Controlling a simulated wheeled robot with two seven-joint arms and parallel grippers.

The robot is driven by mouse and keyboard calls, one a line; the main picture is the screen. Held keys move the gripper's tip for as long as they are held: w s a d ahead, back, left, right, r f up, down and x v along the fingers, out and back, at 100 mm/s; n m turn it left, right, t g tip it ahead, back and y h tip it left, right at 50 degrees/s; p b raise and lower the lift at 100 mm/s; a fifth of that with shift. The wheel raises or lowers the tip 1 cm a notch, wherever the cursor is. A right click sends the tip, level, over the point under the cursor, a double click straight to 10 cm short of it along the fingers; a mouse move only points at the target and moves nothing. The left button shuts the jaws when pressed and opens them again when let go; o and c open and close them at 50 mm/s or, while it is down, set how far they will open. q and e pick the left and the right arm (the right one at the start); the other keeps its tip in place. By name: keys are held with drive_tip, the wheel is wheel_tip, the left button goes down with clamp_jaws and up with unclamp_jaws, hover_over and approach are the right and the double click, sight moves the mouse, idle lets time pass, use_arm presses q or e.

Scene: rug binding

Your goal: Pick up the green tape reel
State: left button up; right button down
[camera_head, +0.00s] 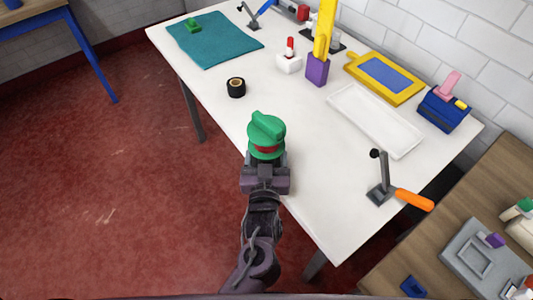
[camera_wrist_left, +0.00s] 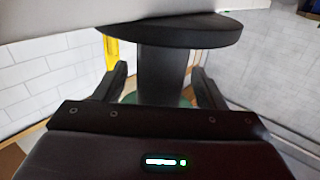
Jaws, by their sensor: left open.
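The green tape reel (camera_head: 266,130) stands near the front left edge of the white table. It has a green top with a raised green grip and a dark red band under it. My left gripper (camera_head: 265,165) is right at it, on the near side, below the green top. In the left wrist view a dark post (camera_wrist_left: 163,75) with a round black disc (camera_wrist_left: 170,30) stands between the two open fingers of my left gripper (camera_wrist_left: 162,85). A bit of green (camera_wrist_left: 187,100) shows behind. Whether the fingers touch the post, I cannot tell. My right gripper is not in view.
A black tape roll (camera_head: 236,87) lies behind the reel. A white tray (camera_head: 375,120) and an orange-handled clamp (camera_head: 400,195) are to the right. Further back are a teal mat (camera_head: 225,45), a purple holder (camera_head: 317,70) and a yellow frame (camera_head: 405,97).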

use_arm(q)
clamp_jaws()
idle(0.3)
drive_tip(key=shift+r, duration=0.1)
